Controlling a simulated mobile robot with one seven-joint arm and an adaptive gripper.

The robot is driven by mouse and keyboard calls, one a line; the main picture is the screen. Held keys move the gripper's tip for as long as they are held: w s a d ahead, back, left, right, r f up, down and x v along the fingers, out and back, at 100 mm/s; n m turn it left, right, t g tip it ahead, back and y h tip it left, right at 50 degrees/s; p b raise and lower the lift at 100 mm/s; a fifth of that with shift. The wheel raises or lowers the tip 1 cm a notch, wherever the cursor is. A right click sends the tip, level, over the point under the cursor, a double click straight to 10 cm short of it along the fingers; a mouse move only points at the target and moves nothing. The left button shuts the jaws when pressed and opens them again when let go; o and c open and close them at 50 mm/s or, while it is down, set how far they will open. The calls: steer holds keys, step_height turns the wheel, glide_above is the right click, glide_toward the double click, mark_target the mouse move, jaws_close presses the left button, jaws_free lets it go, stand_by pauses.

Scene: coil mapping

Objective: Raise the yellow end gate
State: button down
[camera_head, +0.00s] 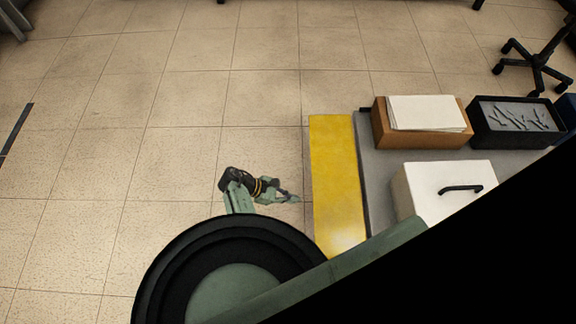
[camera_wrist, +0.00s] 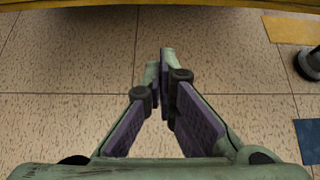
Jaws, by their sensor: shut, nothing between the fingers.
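The yellow end gate (camera_head: 337,190) is a long flat yellow panel along the left side of the grey platform in the head view. A yellow edge (camera_wrist: 160,5) runs across the top of the wrist view, and I take it to be the gate. My gripper (camera_head: 289,198) is just left of the gate in the head view, with a small gap seen from above. In the wrist view my gripper (camera_wrist: 158,62) has its fingertips together, with nothing between them, pointing toward the yellow edge. The gate's lower front end is partly hidden by my arm.
On the grey platform (camera_head: 380,165) stand a brown box (camera_head: 390,134) with white sheets, a dark tray (camera_head: 482,133) of metal parts, and a white box (camera_head: 422,196) with a black handle. A wheeled chair base (camera_head: 535,68) is at upper right. Floor to the left is clear.

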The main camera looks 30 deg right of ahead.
steer(key=d, duration=0.1)
steer(key=s+d+p, duration=0.1)
steer(key=d, duration=0.1)
steer(key=s+d, duration=0.1)
steer(key=shift+d+r, duration=0.15)
steer(key=shift+d, duration=0.05)
steer(key=shift+r, duration=0.1)
stand_by(0.4)
